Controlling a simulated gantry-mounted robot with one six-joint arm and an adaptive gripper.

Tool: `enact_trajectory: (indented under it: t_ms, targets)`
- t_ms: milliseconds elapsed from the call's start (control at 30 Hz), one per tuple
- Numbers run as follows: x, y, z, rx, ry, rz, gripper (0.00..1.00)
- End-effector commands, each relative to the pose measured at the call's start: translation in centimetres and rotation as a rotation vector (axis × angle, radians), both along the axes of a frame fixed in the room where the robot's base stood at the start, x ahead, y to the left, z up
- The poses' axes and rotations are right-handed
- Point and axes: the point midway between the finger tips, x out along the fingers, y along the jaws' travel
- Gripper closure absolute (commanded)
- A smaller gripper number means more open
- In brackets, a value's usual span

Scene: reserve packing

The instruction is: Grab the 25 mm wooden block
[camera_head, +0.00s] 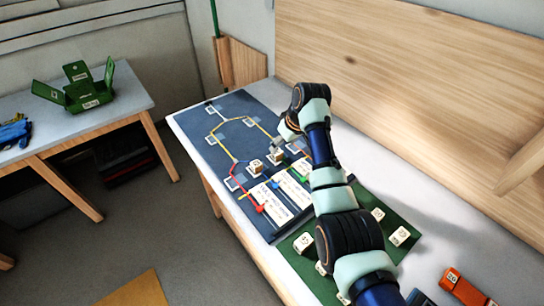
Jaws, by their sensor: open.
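Several small pale wooden blocks with dark markings are in view, too small to read, so I cannot tell which is the 25 mm one. One block (256,167) sits on the dark blue board (222,147). Another block (276,157) is just right of it, close to my gripper. More blocks, such as one at the right (399,236) and one lower left (302,242), lie on the green mat (352,193). My gripper (282,146) is open over the board, partly hidden by my own arm. I see no block held between its fingers.
The board carries coloured route lines and white label cards (272,205). A wooden panel (420,75) stands behind the white table. An orange object (462,288) lies at the table's lower right. A side table at left holds an open green box (77,90) and blue gloves (14,131).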

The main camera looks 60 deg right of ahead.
Motion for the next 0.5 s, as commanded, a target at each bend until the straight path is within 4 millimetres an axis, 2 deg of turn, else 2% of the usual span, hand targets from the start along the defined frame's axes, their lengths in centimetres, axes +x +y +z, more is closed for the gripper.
enact_trajectory:
  t_ms: [133, 367, 500]
  targets:
    - [0.3, -0.1, -0.9, 0.000, 0.000, 0.000, 0.35]
    - [1.8, -0.5, -4.5, 0.000, 0.001, 0.000, 0.35]
    - [2.1, -0.6, -5.0, -0.002, -0.001, 0.001, 0.35]
